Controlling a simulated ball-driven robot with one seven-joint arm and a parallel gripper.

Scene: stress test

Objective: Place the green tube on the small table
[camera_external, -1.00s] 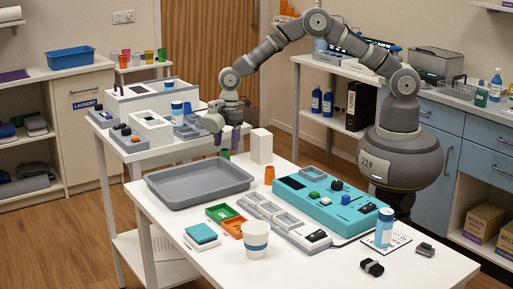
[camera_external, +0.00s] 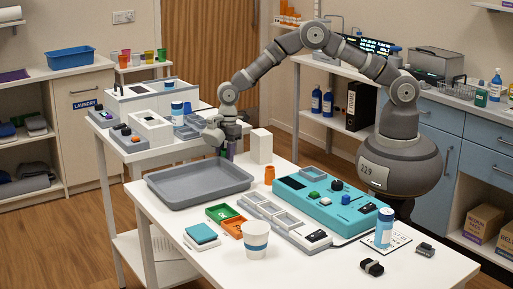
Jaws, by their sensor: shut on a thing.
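My gripper (camera_external: 229,152) points down behind the grey tray, near the far edge of the front white table. It is shut on the green tube (camera_external: 224,152), of which only a small green part shows between and beside the fingers. The rest of the tube is hidden by the fingers. A small white table (camera_external: 128,72) stands at the back left, with several coloured cups on it. A white side table (camera_external: 165,156) stands left of my gripper and carries white and grey equipment. I cannot tell for sure which of these is the small table.
The grey tray (camera_external: 160,186) lies just in front of my gripper. A white block (camera_external: 261,147) stands close to its right, with an orange cup (camera_external: 269,175) nearer. A teal device (camera_external: 335,208) and a white cup (camera_external: 256,240) occupy the front table.

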